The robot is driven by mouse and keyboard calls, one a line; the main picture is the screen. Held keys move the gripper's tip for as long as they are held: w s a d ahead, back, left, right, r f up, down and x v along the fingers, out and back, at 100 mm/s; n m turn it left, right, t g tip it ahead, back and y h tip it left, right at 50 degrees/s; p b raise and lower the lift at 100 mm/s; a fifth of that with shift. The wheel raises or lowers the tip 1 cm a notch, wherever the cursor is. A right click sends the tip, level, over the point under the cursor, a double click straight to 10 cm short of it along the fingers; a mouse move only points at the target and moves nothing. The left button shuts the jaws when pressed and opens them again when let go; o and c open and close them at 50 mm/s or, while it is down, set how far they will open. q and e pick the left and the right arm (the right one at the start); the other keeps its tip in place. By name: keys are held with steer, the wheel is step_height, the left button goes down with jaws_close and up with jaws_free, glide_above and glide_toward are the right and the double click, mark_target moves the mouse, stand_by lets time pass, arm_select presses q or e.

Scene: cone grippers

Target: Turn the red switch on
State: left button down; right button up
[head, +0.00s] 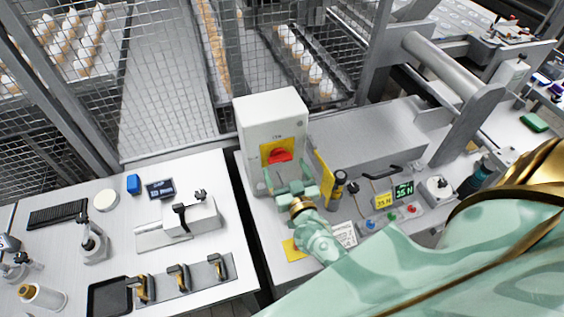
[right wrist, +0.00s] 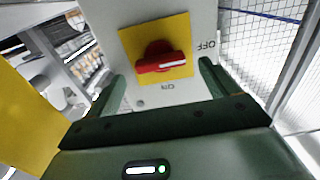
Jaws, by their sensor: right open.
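The red switch (head: 280,155) is a rotary knob on a yellow plate (head: 266,149) on the front of a white box (head: 262,110). In the right wrist view the red switch (right wrist: 152,67) has its handle lying nearly crosswise, with a white line toward the right, the side of the OFF label (right wrist: 207,44). The ON label (right wrist: 168,87) is below the plate and reads upside down. My right gripper (head: 287,174) is open in front of the switch, its fingers apart to either side and not visibly touching it. My left gripper is out of view.
A yellow panel (head: 323,176) stands just right of the gripper, with a dark cylinder (head: 338,184) beyond it. A wire mesh fence (head: 170,80) is behind. The left table (head: 110,215) holds tools and fixtures.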

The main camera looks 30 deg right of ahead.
mark_target(282, 162)
steer(key=shift+x, duration=1.25)
steer(key=shift+w+d, duration=0.1)
steer(key=shift+w, duration=0.35)
steer(key=shift+c, duration=0.6)
steer(key=c, duration=0.9)
steer(key=shift+o, duration=0.2)
